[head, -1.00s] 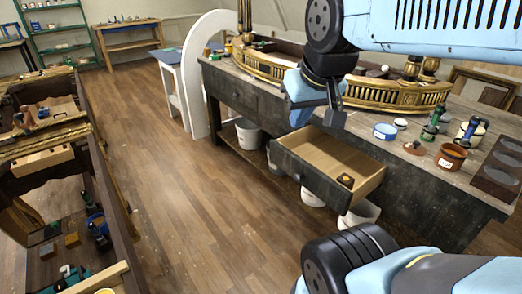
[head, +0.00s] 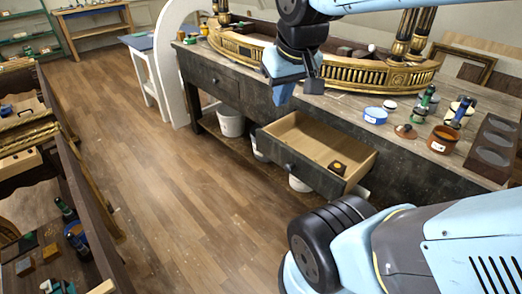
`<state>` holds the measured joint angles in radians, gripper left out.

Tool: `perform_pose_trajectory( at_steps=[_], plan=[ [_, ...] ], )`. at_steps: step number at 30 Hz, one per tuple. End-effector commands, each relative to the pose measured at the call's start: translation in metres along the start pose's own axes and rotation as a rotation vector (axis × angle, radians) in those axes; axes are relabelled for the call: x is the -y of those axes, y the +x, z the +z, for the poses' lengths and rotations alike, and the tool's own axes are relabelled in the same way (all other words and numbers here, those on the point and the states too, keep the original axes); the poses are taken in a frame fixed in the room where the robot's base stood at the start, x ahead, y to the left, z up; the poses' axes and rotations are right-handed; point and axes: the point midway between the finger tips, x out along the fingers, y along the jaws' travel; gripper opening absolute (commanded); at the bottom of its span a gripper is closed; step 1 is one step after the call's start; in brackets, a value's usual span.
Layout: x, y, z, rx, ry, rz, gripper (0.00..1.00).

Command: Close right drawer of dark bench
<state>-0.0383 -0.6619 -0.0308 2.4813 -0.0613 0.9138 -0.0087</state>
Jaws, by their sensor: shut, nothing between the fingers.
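The dark bench (head: 222,112) stands across the middle and right of the head view. Its right drawer (head: 303,171) is pulled well out, with its pale wood inside showing and a round knob on the dark front. A small dark item with a yellowish top (head: 337,168) lies in the drawer. The bench's left drawer (head: 216,82) looks closed. My gripper (head: 312,86) is shut and empty. It appears above and behind the open drawer in the picture, in front of the gilt rail, and touches nothing that I can see.
A gilt console piece (head: 345,75) lies on the bench top, with a blue tin (head: 375,115), an orange pot (head: 443,139) and bottles to its right. White buckets (head: 230,122) stand below. A cluttered dark unit (head: 85,205) is at left; the wood floor between is clear.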

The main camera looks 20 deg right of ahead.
Motion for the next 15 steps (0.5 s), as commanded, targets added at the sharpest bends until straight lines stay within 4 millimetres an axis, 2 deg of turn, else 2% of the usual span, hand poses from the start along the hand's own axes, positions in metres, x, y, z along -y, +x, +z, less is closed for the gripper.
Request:
perform_pose_trajectory(
  at_steps=[15],
  plan=[
    [-0.01, 0.103, -0.038, 0.374, -0.294, 0.142, 0.0]
  ],
)
